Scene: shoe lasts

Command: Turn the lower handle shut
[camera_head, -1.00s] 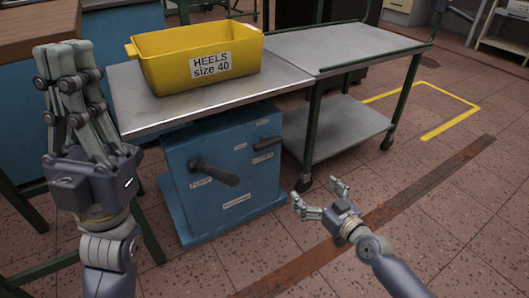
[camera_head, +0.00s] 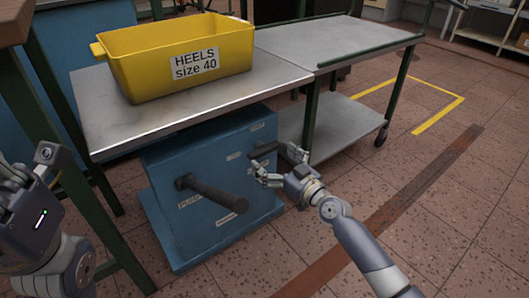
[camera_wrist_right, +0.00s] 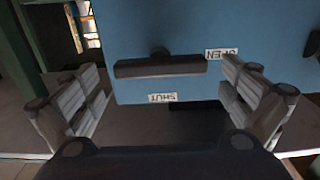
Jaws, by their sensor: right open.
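A blue cabinet (camera_head: 165,225) stands under the bench with two dark handles. The long one (camera_head: 215,194) sticks out low on the left of its face. The shorter one (camera_head: 263,150) is higher, to the right. My right gripper (camera_head: 268,172) is open at the shorter handle and partly overlaps it. In the right wrist view, a dark bar handle (camera_wrist_right: 160,67) lies level, ahead of and between the spread fingers, apart from both. Upside-down labels read OPEN (camera_wrist_right: 222,53) to its right and SHUT (camera_wrist_right: 162,97) below. My left gripper (camera_head: 45,165) is cut off at the left edge.
A yellow bin (camera_head: 130,75) marked HEELS size 40 sits on the metal bench top (camera_head: 125,125) above the cabinet. A cart with a lower shelf (camera_head: 345,125) stands to the right. The floor at the front right is clear.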

